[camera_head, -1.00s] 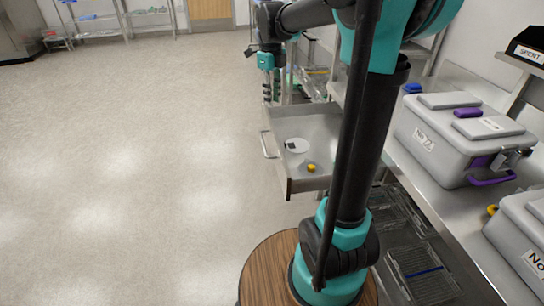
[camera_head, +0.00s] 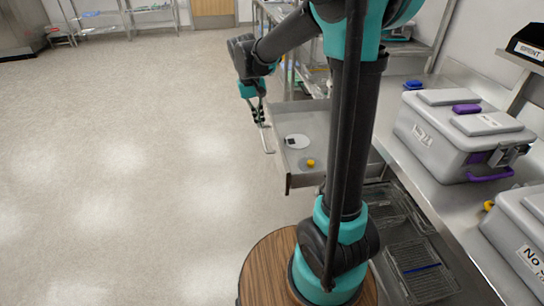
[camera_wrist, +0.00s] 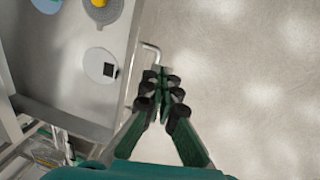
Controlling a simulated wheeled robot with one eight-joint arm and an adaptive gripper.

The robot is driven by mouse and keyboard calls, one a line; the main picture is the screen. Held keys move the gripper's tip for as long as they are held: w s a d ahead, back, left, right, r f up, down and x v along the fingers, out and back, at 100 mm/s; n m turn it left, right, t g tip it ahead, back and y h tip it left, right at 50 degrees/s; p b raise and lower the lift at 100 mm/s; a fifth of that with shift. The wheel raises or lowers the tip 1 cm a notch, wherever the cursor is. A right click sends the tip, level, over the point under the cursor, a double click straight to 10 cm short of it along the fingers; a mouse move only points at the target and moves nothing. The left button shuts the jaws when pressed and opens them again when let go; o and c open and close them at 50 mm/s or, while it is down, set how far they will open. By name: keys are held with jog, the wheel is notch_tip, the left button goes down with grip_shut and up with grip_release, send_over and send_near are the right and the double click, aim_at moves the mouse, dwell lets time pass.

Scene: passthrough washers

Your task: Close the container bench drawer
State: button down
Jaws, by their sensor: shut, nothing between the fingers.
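The bench drawer (camera_head: 300,180) stands pulled out from the bench, open at the top, with its front facing left in the head view. Its metal handle (camera_head: 267,139) sticks out from that front. My gripper (camera_head: 259,117) is shut and empty, close to the handle's far end. In the wrist view my gripper (camera_wrist: 161,80) points down beside the drawer front, and the handle (camera_wrist: 152,50) shows just beyond the fingertips. I cannot tell whether they touch. The drawer (camera_wrist: 70,100) holds a white disc (camera_wrist: 101,65) with a black square and a yellow piece (camera_wrist: 99,3).
Grey lidded containers (camera_head: 450,140) stand on the steel bench top (camera_head: 400,150) at the right. Wire baskets (camera_head: 415,265) sit below it. The floor (camera_head: 120,180) left of the drawer is clear. Wire shelves (camera_head: 105,20) stand at the back.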

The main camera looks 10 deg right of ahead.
notch_tip(320, 180, down, 5)
jog(key=s+a+n+h, duration=0.1)
jog(key=s+a+n, duration=0.2)
jog(key=n, duration=1.4)
jog(key=d+f, duration=0.7)
jog(key=f, duration=0.2)
jog(key=shift+f, duration=0.15)
jog(key=d, duration=3.6)
jog(key=shift+w, duration=0.2)
jog(key=shift+d, duration=0.1)
